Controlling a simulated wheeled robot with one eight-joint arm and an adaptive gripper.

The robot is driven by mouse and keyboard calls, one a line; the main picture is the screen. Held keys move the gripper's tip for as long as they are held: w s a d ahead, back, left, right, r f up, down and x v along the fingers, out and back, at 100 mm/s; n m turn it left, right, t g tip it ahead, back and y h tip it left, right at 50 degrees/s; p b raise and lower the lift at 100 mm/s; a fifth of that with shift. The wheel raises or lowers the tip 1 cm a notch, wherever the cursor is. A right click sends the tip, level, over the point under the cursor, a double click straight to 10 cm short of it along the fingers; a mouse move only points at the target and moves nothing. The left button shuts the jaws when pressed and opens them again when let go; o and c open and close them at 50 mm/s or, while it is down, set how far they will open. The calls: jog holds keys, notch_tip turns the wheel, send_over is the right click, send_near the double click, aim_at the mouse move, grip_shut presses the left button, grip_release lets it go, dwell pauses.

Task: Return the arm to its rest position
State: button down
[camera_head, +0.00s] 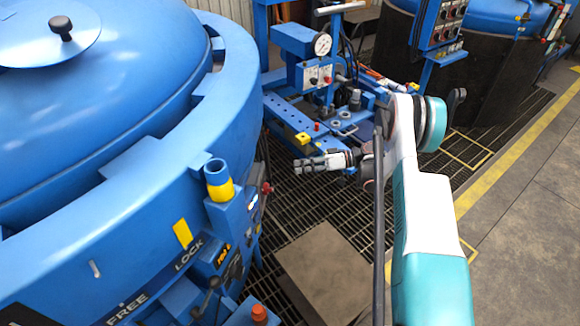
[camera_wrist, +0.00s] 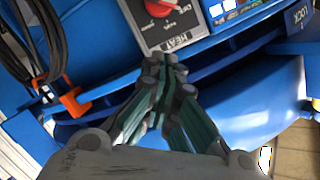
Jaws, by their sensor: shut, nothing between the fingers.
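My gripper (camera_head: 306,165) is at the end of my white and teal arm in the head view. It points left over the floor grating, apart from the large blue furnace vessel (camera_head: 130,180) on the left. It is shut and empty. In the wrist view its fingers (camera_wrist: 165,68) come together at the tips, with nothing visible between them. My arm is extended forward from the lower right and bent at the elbow.
A blue stand (camera_head: 322,85) with a gauge (camera_head: 322,44) and valves stands close behind my gripper. A panel with a red knob (camera_wrist: 160,7) marked HEAT shows beyond the fingers in the wrist view. A yellow floor line (camera_head: 510,150) and clear floor lie right.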

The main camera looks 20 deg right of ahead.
jog(key=shift+s+d, duration=0.15)
jog(key=shift+d, duration=0.35)
